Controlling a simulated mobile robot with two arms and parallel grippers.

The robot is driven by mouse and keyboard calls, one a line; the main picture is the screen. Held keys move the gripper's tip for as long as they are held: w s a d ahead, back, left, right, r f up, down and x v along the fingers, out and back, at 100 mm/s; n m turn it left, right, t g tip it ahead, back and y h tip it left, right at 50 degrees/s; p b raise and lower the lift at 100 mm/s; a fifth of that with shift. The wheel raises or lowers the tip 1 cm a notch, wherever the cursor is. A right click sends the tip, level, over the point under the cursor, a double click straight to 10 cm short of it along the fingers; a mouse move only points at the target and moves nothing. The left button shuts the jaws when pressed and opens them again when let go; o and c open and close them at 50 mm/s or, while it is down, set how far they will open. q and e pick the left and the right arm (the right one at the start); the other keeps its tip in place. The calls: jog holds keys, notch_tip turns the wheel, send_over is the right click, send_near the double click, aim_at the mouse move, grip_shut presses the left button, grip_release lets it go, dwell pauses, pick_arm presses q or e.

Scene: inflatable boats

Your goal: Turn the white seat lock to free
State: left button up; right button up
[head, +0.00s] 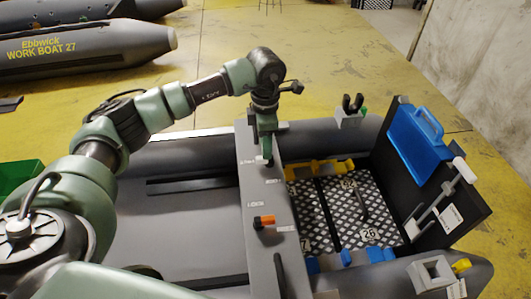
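The grey seat bench (262,240) runs across the boat, with small white labels and an orange-ended knob (264,221) on it. My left gripper (267,160) points down over the far part of the bench, beside a white label (248,161). Its fingertips are small and dark here, so I cannot tell whether they are open or touching anything. I cannot make out a white seat lock for sure; the gripper covers part of the bench there. My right gripper is not in view.
Right of the bench is a checkered floor plate (365,205) with blue and yellow clips around it. A dark transom board (465,210) with a blue panel (415,143) stands at the right. Another grey boat (90,45) lies behind. The yellow floor (310,60) is open.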

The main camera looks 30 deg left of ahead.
pick_arm(q)
jog(key=shift+r, duration=1.85)
